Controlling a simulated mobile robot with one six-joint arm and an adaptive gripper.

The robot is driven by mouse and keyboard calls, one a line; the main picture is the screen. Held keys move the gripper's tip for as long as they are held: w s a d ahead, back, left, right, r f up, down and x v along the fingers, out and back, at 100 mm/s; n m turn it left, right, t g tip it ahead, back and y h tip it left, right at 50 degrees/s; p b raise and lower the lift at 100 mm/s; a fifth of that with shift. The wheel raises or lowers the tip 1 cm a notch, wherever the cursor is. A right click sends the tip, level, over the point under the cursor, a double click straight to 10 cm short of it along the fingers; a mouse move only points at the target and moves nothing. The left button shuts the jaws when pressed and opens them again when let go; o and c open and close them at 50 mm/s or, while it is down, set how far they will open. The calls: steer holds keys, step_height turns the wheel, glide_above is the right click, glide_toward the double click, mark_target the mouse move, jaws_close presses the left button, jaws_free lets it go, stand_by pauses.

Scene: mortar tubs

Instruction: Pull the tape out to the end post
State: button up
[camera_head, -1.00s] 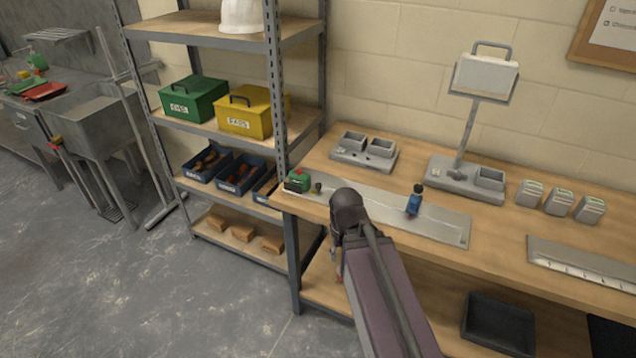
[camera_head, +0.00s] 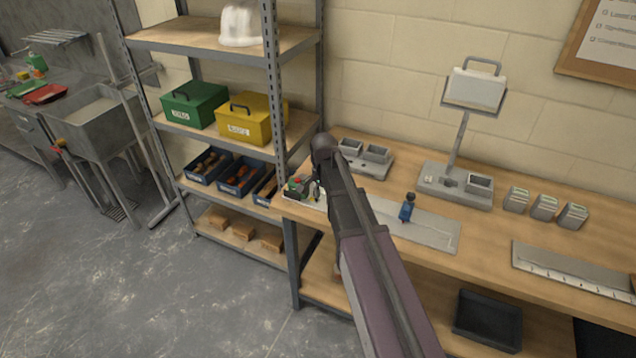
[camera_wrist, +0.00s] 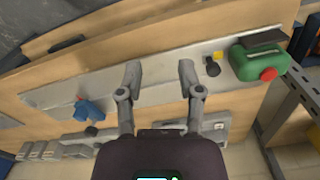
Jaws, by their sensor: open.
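A green tape case (camera_head: 298,187) with a red button sits at the left end of a long grey board (camera_head: 430,231) on the bench. In the wrist view the case (camera_wrist: 258,60) is at the upper right, with a small dark knob (camera_wrist: 212,68) and a yellow bit beside it. My gripper (camera_wrist: 160,80) is open and empty over the board, left of the knob in that view. A blue upright piece with a dark top (camera_head: 407,208) stands farther along the board; it also shows in the wrist view (camera_wrist: 88,108). I cannot tell whether it is the end post.
Behind the board stand a grey two-cup holder (camera_head: 365,160) and a lamp-like stand (camera_head: 458,180). Several small grey blocks (camera_head: 544,207) and a ruled plate (camera_head: 575,270) lie to the right. A metal shelf post (camera_head: 272,90) rises close to the case.

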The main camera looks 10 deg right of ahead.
steer(key=w+r+m+p, duration=0.4)
steer(key=w+r+m, duration=0.1)
steer(key=w, duration=0.6)
steer(key=shift+r+m, duration=0.15)
steer(key=shift+m, duration=0.45)
steer(key=shift+w, duration=0.1)
step_height(320, 180, down, 14)
steer(key=b, duration=1.3)
steer(key=shift+r+b, duration=0.1)
steer(key=shift+b, duration=0.25)
steer(key=shift+c, duration=0.2)
jaws_close()
steer(key=shift+d, duration=0.1)
